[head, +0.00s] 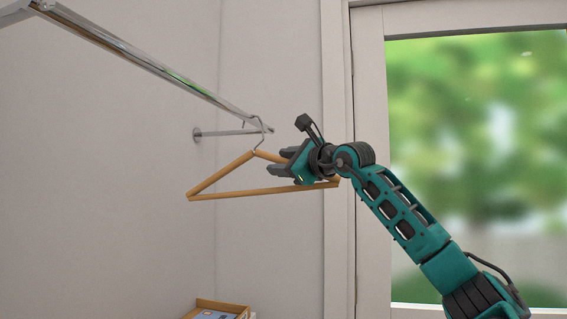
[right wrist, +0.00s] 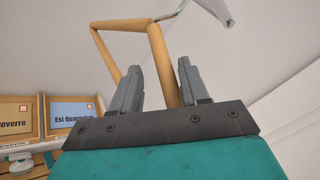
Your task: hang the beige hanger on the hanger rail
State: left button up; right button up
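The beige wooden hanger (head: 222,173) has its metal hook (head: 259,132) at the near-right end of the chrome hanger rail (head: 150,63). The hook appears to loop over the rail, with its tip on the left side. My right gripper (head: 283,161) is at the hanger's right shoulder, with its fingers apart. In the right wrist view, the hanger (right wrist: 159,55) runs between the two spread fingers of my right gripper (right wrist: 160,78), with a gap beside it. The rail (right wrist: 216,9) shows at the top there; the hook's top is cut off. My left gripper is out of view.
A wall bracket rod (head: 222,133) meets the rail's end. A wooden tray (head: 222,304) with a package stands below. Boxes (right wrist: 75,115) show at left in the right wrist view. A framed glass door (head: 475,150) is at right. Space left of the hanger is clear.

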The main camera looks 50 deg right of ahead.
jog(key=shift+o, duration=0.6)
jog(key=shift+f, duration=0.1)
jog(key=s+a+b, duration=0.1)
jog(key=s+b, duration=0.2)
jog(key=s, duration=1)
jog(key=shift+a+f+b, duration=0.15)
jog(key=shift+b, duration=0.25)
jog(key=shift+w, duration=0.1)
